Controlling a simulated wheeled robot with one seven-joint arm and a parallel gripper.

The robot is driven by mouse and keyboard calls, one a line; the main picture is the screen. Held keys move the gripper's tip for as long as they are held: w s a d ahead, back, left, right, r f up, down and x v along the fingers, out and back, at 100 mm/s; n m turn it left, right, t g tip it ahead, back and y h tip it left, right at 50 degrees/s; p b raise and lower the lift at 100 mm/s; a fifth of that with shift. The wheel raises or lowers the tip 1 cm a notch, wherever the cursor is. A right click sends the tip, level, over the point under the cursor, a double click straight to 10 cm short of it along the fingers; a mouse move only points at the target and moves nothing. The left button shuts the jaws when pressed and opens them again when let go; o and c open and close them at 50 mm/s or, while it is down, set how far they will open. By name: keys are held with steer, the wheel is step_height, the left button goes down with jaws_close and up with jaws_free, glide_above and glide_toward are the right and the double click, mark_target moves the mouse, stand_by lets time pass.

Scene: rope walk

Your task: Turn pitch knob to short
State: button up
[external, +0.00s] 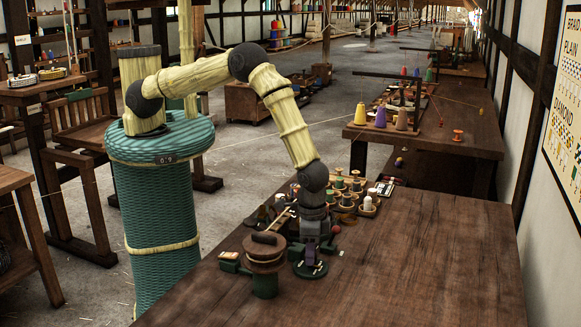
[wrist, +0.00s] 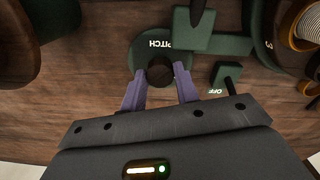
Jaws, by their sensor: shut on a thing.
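The pitch knob (wrist: 160,74) is a dark round knob in the middle of a green dial plate (wrist: 140,48) lettered "PITCH" in the wrist view. My gripper (wrist: 161,82) has its two purple fingers on either side of the knob, closed on it. In the external view my gripper (external: 311,257) points straight down at the dial plate (external: 311,270) near the table's front left edge. The fingers and wrist hide much of the knob there. No "short" mark is readable, so I cannot tell the knob's setting.
A green switch block marked "OFF" (wrist: 226,74) and a larger green block (wrist: 212,32) sit close right of the dial. A round wooden-topped device (external: 265,255) stands just left of my gripper. Several spools (external: 348,190) stand behind it. The table's right side (external: 430,260) is clear.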

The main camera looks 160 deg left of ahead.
steer(key=m+b, duration=0.2)
steer(key=m, duration=0.2)
steer(key=shift+w+m+b, duration=0.1)
steer(key=shift+m+b, duration=0.85)
steer(key=shift+m, duration=1.15)
steer(key=o, duration=1)
steer(key=shift+c, duration=0.2)
step_height(320, 180, up, 18)
steer(key=b, duration=0.2)
steer(key=shift+f+b, duration=0.25)
steer(key=shift+b, duration=0.1)
